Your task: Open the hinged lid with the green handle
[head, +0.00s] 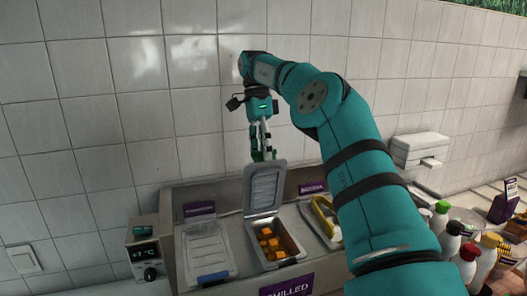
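The hinged lid (264,187) stands raised, close to upright, at the back of the middle compartment of the chilled unit. Its green handle (258,156) is at the top edge, partly covered by my gripper. The open compartment below (288,240) shows orange cubes (271,242). My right gripper (262,149) points down at the lid's top edge, with its fingertips at the green handle. The fingers look close together, but whether they grip the handle is too small to tell. My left gripper is not in view.
Left of it is a closed lid (206,248) with a blue handle (213,277). A temperature control box (147,262) stands at left. Several bottles (440,215) stand at right. The tiled wall is close behind.

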